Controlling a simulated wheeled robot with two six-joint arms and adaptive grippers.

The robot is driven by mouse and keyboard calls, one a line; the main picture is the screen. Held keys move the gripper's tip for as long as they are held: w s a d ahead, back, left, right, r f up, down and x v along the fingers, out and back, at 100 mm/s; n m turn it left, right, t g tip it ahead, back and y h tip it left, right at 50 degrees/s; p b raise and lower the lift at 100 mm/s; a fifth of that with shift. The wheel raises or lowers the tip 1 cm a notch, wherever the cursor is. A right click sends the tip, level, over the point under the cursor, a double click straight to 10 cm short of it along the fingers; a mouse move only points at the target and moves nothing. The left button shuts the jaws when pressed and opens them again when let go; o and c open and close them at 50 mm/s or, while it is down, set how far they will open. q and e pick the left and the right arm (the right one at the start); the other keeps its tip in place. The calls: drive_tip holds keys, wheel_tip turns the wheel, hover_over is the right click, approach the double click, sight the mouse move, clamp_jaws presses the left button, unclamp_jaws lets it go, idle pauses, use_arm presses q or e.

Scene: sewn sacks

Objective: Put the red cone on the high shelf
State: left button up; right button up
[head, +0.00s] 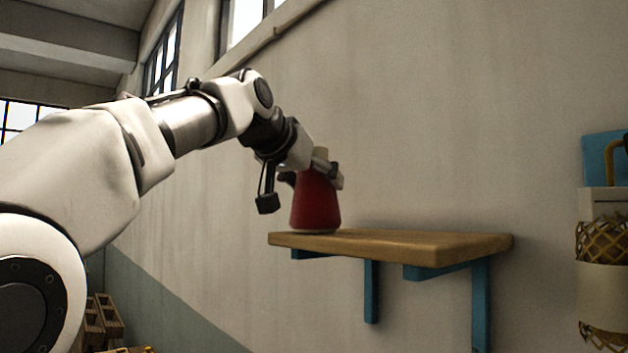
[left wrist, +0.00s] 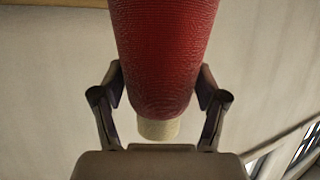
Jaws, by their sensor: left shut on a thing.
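The red cone (head: 315,207) is upright, with a pale tip on top, at the left end of the wooden high shelf (head: 400,243). Its base is at the height of the shelf top; I cannot tell whether it rests there or hangs just above. My left gripper (head: 316,175) is shut on the cone's upper part. In the left wrist view the red cone (left wrist: 165,50) fills the upper middle, its pale tip toward me, with my left gripper's fingers (left wrist: 160,100) on both sides. My right gripper is not in view.
The shelf has blue brackets (head: 371,290) on a plain wall, and its top right of the cone is bare. A yellow lattice object (head: 605,240) is at the far right. Wooden crates (head: 103,318) are low at the left.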

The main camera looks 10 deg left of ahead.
use_arm(q)
drive_tip(key=shift+f, duration=0.1)
drive_tip(key=o, duration=1.3)
